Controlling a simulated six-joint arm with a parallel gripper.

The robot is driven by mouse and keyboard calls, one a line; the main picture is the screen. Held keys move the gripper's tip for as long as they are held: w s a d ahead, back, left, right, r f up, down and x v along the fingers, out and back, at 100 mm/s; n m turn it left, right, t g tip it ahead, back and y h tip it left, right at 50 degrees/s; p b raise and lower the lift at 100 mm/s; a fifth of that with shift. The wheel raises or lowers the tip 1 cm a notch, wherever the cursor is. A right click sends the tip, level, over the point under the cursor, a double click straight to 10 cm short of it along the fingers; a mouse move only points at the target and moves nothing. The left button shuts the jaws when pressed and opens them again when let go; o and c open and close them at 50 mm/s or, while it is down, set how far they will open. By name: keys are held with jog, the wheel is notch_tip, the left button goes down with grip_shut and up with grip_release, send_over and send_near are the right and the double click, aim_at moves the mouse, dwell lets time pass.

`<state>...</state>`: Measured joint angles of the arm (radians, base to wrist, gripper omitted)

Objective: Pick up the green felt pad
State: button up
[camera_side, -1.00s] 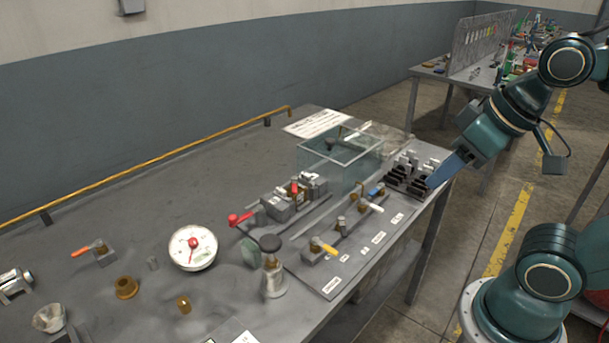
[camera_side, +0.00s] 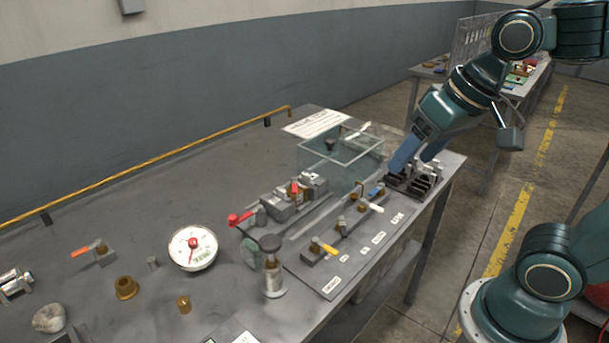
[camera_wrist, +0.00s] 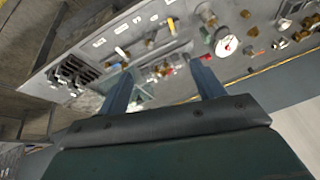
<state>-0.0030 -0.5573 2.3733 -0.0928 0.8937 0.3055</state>
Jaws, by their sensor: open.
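A small dull-green flat piece (camera_side: 250,254), which looks like the felt pad, is on the grey table just left of a metal bottle with a dark round top (camera_side: 273,275). My gripper (camera_side: 413,166) is at the right end of the table, beside and over the black slotted rack, well away from the pad. Its two blue fingers are apart. In the wrist view my gripper (camera_wrist: 161,70) shows a wide gap between the fingers, with nothing held in it.
A glass tank (camera_side: 340,160) stands left of my gripper. The black slotted rack (camera_side: 413,185) is below it. A panel with levers (camera_side: 335,235) lies between rack and pad. A white round gauge (camera_side: 193,248) is left of the pad. The table's back left is clear.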

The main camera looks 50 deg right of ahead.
jog(key=w+a+m+g+y, duration=0.1)
jog(key=w+a+m, duration=0.25)
jog(key=w, duration=0.35)
jog(key=m+g+y, duration=0.3)
jog(key=m+g, duration=0.1)
jog(key=m, duration=0.8)
send_over(252, 242)
jog(key=d, duration=0.5)
notch_tip(252, 242, down, 14)
jog(key=shift+a+r, duration=0.2)
jog(key=shift+r, duration=0.05)
jog(key=shift+x, duration=4.3)
jog(key=shift+x, duration=2.6)
jog(key=shift+s+d, duration=0.1)
